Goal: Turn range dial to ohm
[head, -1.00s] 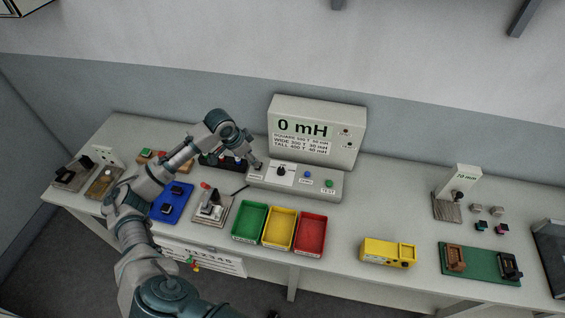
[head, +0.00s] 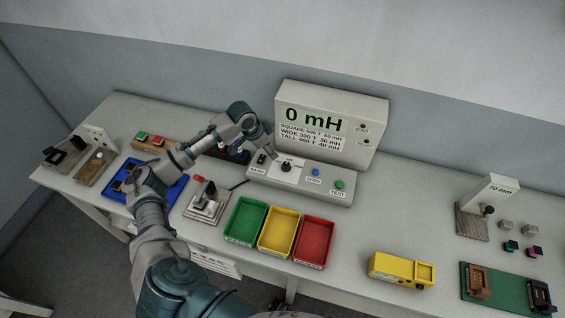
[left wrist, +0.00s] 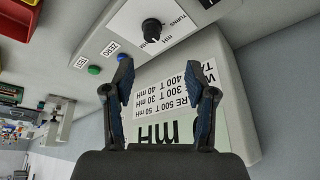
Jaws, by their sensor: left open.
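The range dial (head: 286,167) is a black knob on a white label at the front of the grey meter (head: 331,118), whose display reads "0 mH". It also shows in the left wrist view, where the range dial (left wrist: 152,29) sits beyond my fingers with "mH" and "TURNS" print beside it. I cannot clearly read where its pointer aims. My left gripper (left wrist: 167,75) is open and empty, its two fingers apart over the meter's face, not touching the dial.
Blue (head: 316,172) and green (head: 339,184) buttons sit right of the dial; a black switch (head: 262,159) sits left. Green, yellow and red bins (head: 313,241) stand in front. A yellow device (head: 401,270) is right of them. Table between meter and right-hand stand (head: 488,207) is clear.

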